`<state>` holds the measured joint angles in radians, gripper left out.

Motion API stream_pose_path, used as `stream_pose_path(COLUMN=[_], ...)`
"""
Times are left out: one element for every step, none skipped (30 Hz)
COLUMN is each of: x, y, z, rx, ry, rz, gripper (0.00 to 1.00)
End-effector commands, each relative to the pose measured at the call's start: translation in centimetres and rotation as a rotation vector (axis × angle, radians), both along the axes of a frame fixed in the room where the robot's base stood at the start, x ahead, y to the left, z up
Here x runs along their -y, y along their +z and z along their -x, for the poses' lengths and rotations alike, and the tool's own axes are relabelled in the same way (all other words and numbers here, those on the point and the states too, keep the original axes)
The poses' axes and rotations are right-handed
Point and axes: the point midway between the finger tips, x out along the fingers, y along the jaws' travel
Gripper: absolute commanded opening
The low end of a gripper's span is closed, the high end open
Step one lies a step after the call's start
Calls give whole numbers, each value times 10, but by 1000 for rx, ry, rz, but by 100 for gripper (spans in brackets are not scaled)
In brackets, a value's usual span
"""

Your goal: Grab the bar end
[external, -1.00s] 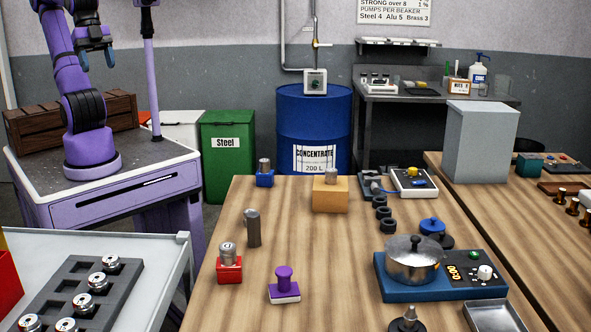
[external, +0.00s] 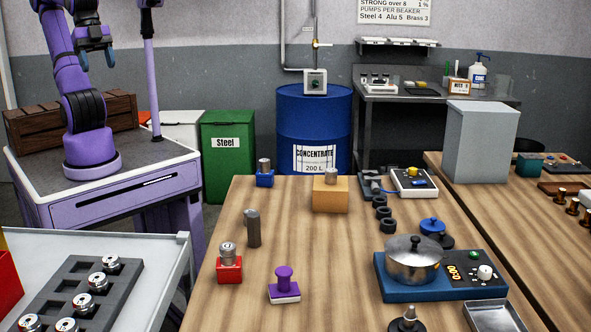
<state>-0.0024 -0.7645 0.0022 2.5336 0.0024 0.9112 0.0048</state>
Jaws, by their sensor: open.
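A short dark grey cylinder (external: 254,229), which looks like the bar end, stands upright on the wooden table (external: 330,265). A small lighter piece shows at its upper left; I cannot tell whether they touch. Other metal cylinders stand in a red block (external: 229,271), a blue block (external: 264,179) and an orange block (external: 330,196). My gripper (external: 97,60) is open and empty at the upper left, pointing down. It is high above my base and far from the wooden table.
A purple-handled stamp (external: 284,287) stands right of the red block. Black rings (external: 382,213) and a pot (external: 413,260) on a blue hotplate are further right. A grey tray (external: 75,290) with several round metal parts is at front left. The table's front middle is clear.

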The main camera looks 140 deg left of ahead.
Motion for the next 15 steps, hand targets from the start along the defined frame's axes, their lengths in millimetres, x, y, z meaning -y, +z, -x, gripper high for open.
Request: stream_pose_path(x=[0, 0, 0, 0, -1, -1, -2, -3, -4, -6, -7, -9, -11, -13, -15], y=[0, 0, 0, 1, 1, 3, 4, 5, 7, 8, 9, 10, 11, 11, 11], z=[0, 0, -1, -3, -5, -10, -15, -20, -29, -36, -44, -56, -65, -73, -85], rx=[0, 0, -2, -4, -7, -11, -17, -24, -34, -42, -51, -64, -73, -83, -94], ry=[0, 0, 0, -2, -4, -8, -11, -17, -25, -33, -43, -54, -63, -73, -86], rz=[0, 0, -1, -3, -5, -9, -13, -19, -27, -33, -42, -50, -58, -64, -74], gripper=[64, 64, 64, 64, 64, 64, 64, 64, 64, 64, 64, 64, 64, 64, 64])
